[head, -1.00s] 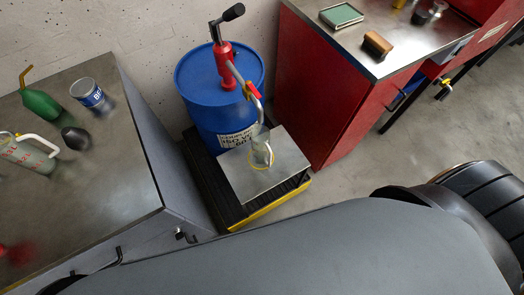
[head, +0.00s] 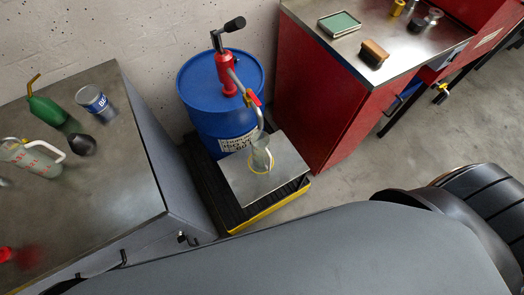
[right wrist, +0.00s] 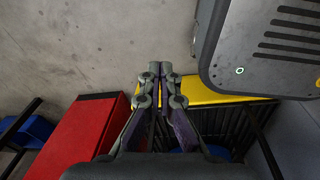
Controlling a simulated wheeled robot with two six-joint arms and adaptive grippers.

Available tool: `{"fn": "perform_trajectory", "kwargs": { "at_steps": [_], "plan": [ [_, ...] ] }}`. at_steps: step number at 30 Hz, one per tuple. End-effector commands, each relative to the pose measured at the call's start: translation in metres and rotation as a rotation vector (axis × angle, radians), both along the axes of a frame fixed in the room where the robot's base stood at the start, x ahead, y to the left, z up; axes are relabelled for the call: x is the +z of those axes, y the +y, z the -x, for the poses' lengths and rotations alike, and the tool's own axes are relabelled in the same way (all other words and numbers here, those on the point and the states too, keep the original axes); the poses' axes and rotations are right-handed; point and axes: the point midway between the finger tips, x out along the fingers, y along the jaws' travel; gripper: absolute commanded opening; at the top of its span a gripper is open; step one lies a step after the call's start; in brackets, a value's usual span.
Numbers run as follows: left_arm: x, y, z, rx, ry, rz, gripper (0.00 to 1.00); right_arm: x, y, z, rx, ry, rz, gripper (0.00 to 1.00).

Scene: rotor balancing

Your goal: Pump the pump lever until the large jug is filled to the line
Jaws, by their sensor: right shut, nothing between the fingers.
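A red hand pump (head: 226,74) stands on a blue drum (head: 195,85). Its pump lever (head: 234,25) points up to the right with a black grip. The spout hose (head: 262,120) reaches down to a clear vessel (head: 261,158) with a yellow ring, on a steel plate. A clear jug with red markings (head: 38,160) and a pale handle is on the left bench; I cannot tell which is the large jug, nor any liquid level. My right gripper (right wrist: 161,68) is shut and empty, away from the pump, in the right wrist view. My left gripper is not in view.
The steel plate (head: 232,178) rests over a black and yellow pallet (head: 245,222). A red cabinet (head: 320,110) stands right of the drum. Open floor (head: 430,140) lies further right.

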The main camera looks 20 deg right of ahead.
Motion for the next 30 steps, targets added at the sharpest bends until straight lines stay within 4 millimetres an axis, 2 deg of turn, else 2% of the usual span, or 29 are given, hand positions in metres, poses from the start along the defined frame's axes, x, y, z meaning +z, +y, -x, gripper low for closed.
{"fn": "perform_trajectory", "kwargs": {
  "at_steps": [1, 24, 27, 30],
  "plan": [
    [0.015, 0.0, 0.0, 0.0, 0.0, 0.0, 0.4, 0.015, 0.0, -0.001, 0.0, 0.0, 0.0, 0.0],
    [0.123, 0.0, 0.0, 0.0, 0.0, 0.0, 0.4, 0.122, 0.004, -0.013, 0.0, 0.0, 0.0, 0.0],
    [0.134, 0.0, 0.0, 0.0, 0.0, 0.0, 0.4, 0.134, 0.004, -0.015, 0.0, 0.0, 0.0, 0.0],
    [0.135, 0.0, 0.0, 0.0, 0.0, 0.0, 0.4, 0.134, 0.004, -0.015, 0.0, 0.0, 0.0, 0.0]
  ]
}}
